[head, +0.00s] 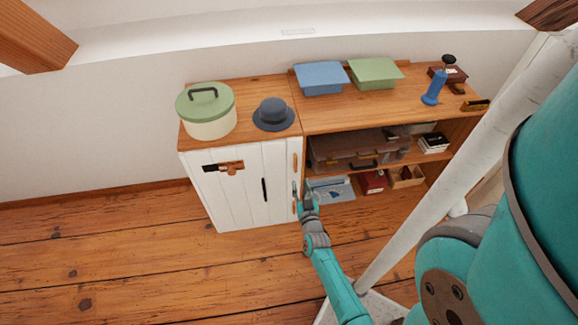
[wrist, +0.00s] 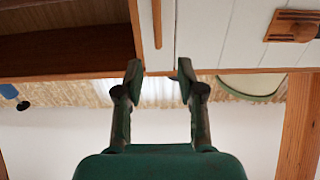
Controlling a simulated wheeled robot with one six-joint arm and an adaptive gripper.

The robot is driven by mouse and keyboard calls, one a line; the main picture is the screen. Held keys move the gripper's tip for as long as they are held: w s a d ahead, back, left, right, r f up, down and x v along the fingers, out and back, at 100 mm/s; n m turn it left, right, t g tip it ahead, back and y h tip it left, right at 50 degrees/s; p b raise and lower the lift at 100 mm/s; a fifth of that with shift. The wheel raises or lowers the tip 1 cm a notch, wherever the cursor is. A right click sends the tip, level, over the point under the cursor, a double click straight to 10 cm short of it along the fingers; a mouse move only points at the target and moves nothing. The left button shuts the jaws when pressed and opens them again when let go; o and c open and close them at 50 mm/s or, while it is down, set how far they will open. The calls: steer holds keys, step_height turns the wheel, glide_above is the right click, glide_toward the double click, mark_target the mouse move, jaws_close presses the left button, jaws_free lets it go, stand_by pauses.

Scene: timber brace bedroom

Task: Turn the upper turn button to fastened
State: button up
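The white cabinet (head: 238,196) has a narrow upright at its right edge carrying small wooden bars. The upper turn button (head: 296,162) stands upright there, parallel to the door seam. It also shows in the inverted wrist view (wrist: 157,22), beside the seam and not across it. A lower turn button (head: 295,207) is partly beside my gripper. My gripper (head: 302,191) is in front of the cabinet's right edge, below the upper button in the head view. In the wrist view my gripper (wrist: 160,72) has its fingers apart with nothing between them.
The door has a black handle (head: 264,189) and a wooden latch (head: 224,167). A green-lidded pot (head: 209,120) and a blue hat (head: 273,114) stand on top. Open shelves to the right hold a brown case (head: 345,146). A pale post (head: 440,170) rises at right. Floor at left is clear.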

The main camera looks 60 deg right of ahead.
mark_target(296, 162)
steer(key=x, duration=1.1)
steer(key=shift+w+d, duration=0.1)
steer(key=shift+d, duration=0.2)
jaws_close()
